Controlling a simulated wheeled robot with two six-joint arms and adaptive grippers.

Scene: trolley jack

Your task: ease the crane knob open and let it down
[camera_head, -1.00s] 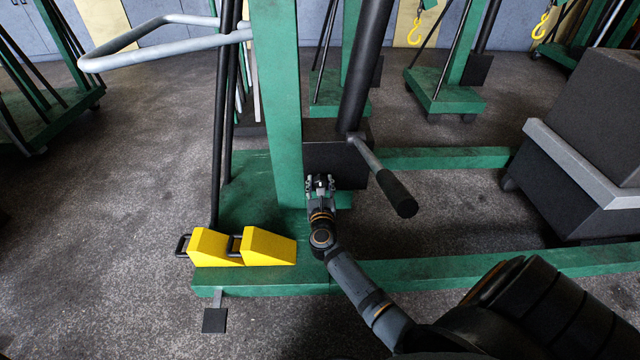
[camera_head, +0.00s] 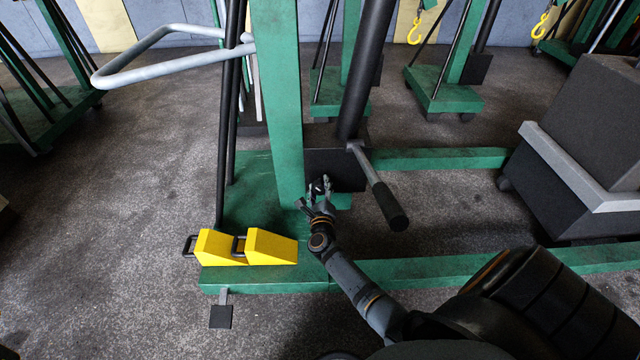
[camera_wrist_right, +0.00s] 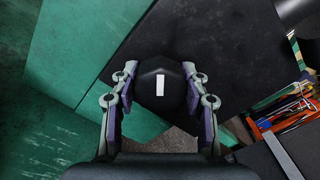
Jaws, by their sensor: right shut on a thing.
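The crane knob (camera_wrist_right: 172,82) is black and faceted with a white mark on its face, seen in the right wrist view. My right gripper (camera_wrist_right: 160,92) has one finger on each side of it and is shut on it. In the head view my right gripper (camera_head: 319,192) is at the black block (camera_head: 349,174) at the foot of the crane's green mast (camera_head: 276,110), and the small dark knob (camera_head: 319,187) shows between its fingers. The black lift cylinder (camera_head: 364,70) rises from the block. My left gripper is not in view.
A pump handle (camera_head: 380,190) with a black grip sticks out just right of my right gripper. Two yellow wedges (camera_head: 268,247) stand on the green base (camera_head: 265,282), left of my wrist. A dark wheeled box (camera_head: 560,190) stands at the right. Open floor lies at the left.

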